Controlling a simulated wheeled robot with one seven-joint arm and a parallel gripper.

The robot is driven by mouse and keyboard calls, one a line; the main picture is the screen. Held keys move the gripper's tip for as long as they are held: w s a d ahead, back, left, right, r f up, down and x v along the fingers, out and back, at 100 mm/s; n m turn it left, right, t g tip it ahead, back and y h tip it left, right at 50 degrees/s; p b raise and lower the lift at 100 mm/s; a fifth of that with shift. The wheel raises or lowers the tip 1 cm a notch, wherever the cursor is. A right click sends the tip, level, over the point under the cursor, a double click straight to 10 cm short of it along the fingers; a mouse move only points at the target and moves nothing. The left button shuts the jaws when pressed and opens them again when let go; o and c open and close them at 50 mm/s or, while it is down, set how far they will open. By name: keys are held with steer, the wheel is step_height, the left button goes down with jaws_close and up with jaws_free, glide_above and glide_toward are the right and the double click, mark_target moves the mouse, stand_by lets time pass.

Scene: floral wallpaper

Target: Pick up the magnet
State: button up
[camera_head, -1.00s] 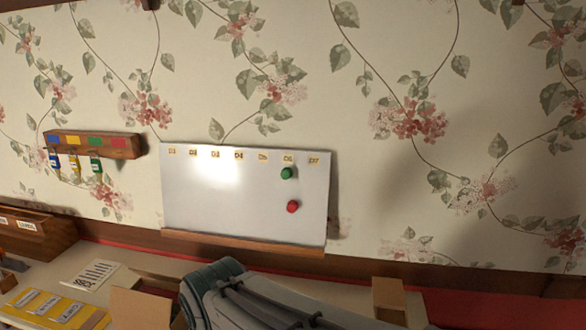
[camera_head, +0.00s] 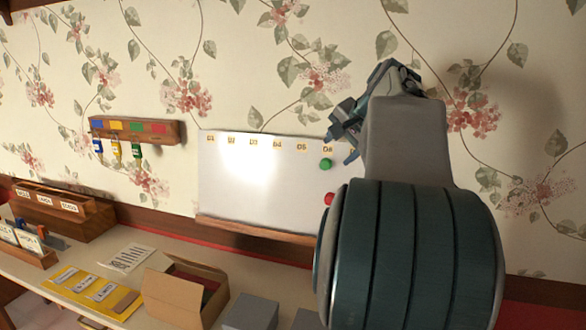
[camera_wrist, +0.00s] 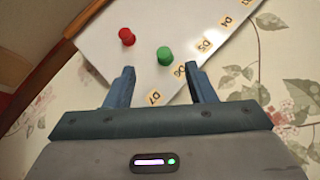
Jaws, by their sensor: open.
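A green magnet (camera_head: 326,164) sits on the whiteboard (camera_head: 222,185) below the D6 label. It also shows in the wrist view (camera_wrist: 165,56), ahead of the gap between my fingers. My gripper (camera_head: 345,140) is raised in front of the board's upper right part. In the wrist view its fingers (camera_wrist: 162,88) are apart with nothing between them.
A wooden key rack (camera_head: 138,130) with several coloured tags hangs left of the board. Below is a shelf with an open cardboard box (camera_head: 172,286), a yellow folder (camera_head: 90,291), a paper sheet and a wooden file box (camera_head: 62,207). A wooden ledge (camera_head: 255,229) runs under the board.

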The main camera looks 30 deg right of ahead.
mark_target(326, 164)
steer(key=shift+m, duration=0.3)
steer(key=x, duration=0.4)
steer(key=d+p+x, duration=0.1)
steer(key=x, duration=0.3)
steer(key=d+r+p+x, duration=0.1)
steer(key=x, duration=0.4)
steer(key=shift+w+d+r, duration=0.1)
steer(key=shift+w+d, duration=0.15)
steer(key=shift+w, duration=0.15)
steer(key=c, duration=1)
